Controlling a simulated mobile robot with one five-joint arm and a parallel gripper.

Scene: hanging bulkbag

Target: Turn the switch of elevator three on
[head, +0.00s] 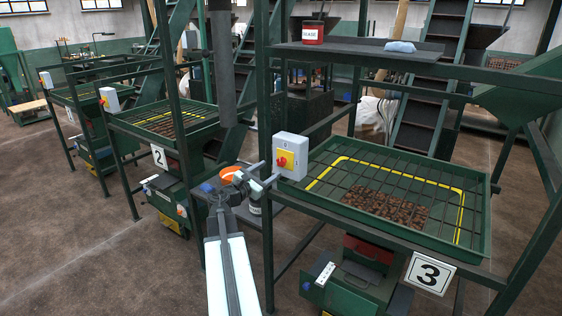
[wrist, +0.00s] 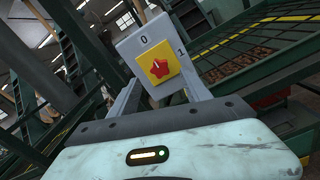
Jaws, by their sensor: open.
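The switch of elevator three is a grey box (head: 290,148) with a yellow plate and a red knob (head: 283,162), on the green post at the left corner of the grate marked 3 (head: 430,272). In the wrist view the box (wrist: 143,42) looks tilted, with 0 at its top and 1 at its right; the red knob (wrist: 159,67) is in clear sight. Which mark the knob points to is hard to tell. My gripper (head: 268,173) is open and empty, just left of the switch. In the wrist view its fingers (wrist: 163,84) stand either side of the yellow plate, apparently short of the knob.
The green frame posts and grate rim (head: 400,238) are close on the right. Elevator two's switch (head: 109,100) is farther left. Open brown floor lies to the left.

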